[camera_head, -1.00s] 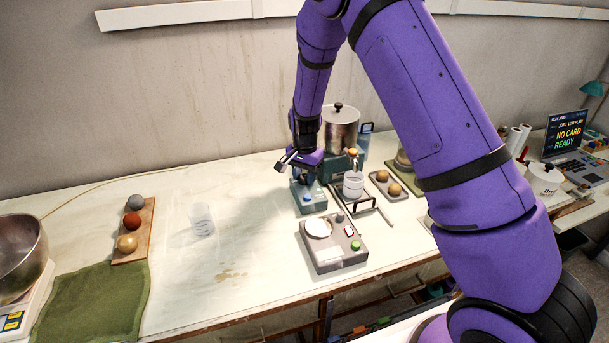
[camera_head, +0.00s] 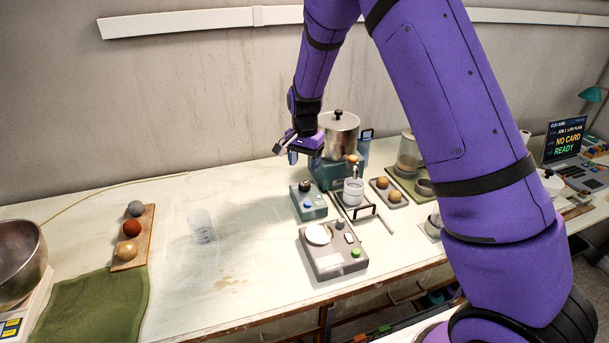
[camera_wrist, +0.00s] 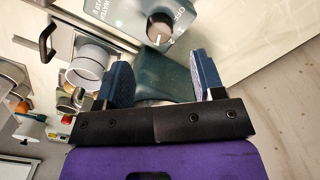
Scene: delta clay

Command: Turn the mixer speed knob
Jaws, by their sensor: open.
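The dark speed knob (camera_head: 305,186) sits on a small teal control box (camera_head: 317,209) that also has a blue button. In the wrist view the knob (camera_wrist: 160,28) is black with a white mark, on the lettered teal box (camera_wrist: 112,14), beyond the fingertips. My gripper (camera_head: 286,150) is above and behind the box, apart from the knob. In the wrist view its blue fingers (camera_wrist: 162,72) are open, with nothing held. A teal body (camera_wrist: 165,78) shows beyond the gap between them.
A white cup (camera_head: 353,192) stands right of the box, near a black handle. A metal pot (camera_head: 340,136) is behind. A grey device (camera_head: 333,263) with a white disc and green button is in front. The table left of the box is clear up to a clear beaker (camera_head: 201,226).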

